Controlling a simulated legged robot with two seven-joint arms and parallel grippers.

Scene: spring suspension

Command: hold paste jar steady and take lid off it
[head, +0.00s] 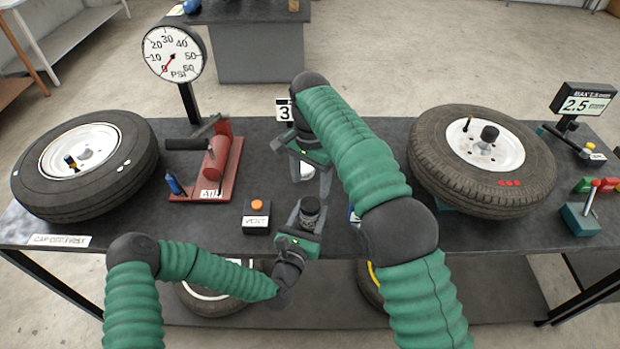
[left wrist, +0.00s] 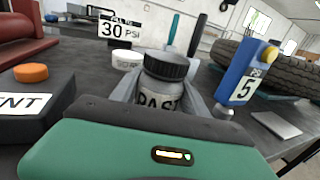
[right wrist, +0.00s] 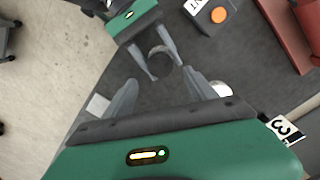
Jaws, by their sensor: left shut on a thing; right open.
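The paste jar (head: 309,216) stands upright with its dark ribbed lid (head: 310,204) on. The left wrist view shows the jar's pale label (left wrist: 158,104) and the dark lid (left wrist: 167,66). My left gripper (head: 306,222) is shut around the jar's body, one finger on each side, below the lid. My right gripper (head: 311,180) is open and empty, just behind the jar in the head view. In the right wrist view the jar (right wrist: 161,57) lies beyond the open fingertips, apart from them. Whether the jar touches the table is unclear.
A black box with an orange button (head: 257,205) is left of the jar. A small white round object (left wrist: 127,58) and a blue 5 PSI block (left wrist: 238,80) are near it. Tyres (head: 85,190) (head: 440,150) flank the table. A red stand (head: 222,175) is at left.

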